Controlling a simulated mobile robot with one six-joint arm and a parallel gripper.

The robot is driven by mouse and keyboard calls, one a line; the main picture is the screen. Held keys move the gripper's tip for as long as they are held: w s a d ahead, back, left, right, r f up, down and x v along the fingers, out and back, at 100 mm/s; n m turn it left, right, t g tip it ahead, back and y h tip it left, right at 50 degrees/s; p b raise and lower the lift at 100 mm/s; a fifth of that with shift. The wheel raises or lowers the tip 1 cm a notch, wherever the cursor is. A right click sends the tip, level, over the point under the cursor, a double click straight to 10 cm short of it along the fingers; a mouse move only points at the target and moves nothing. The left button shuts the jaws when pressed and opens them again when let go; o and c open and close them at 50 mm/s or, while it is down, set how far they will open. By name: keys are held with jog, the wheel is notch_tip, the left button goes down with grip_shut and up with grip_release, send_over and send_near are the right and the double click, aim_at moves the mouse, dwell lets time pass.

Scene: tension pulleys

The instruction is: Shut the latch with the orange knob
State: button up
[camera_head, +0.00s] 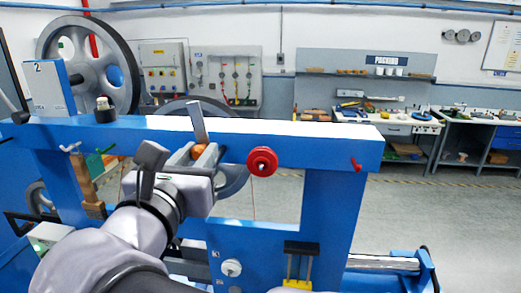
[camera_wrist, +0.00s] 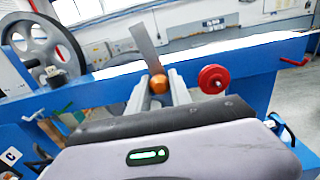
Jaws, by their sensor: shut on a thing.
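The orange knob (camera_head: 198,151) sits at the lower end of a grey metal latch lever (camera_head: 198,122) on the front of the blue beam (camera_head: 330,140). The lever stands up above the beam, tilted a little to the left. My gripper (camera_head: 203,155) is at the knob, its fingers shut on it from both sides. In the wrist view the orange knob (camera_wrist: 159,84) lies between the two grey fingers, with the lever (camera_wrist: 145,48) rising behind it. The latch's pivot and any catch are hidden by my gripper.
A red round knob (camera_head: 262,161) sticks out of the beam close to the right of my gripper. A black knob (camera_head: 105,109) stands on the beam at left, near a large grey pulley wheel (camera_head: 88,62). Open floor (camera_head: 440,220) lies at right.

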grip_shut()
dwell(1.0)
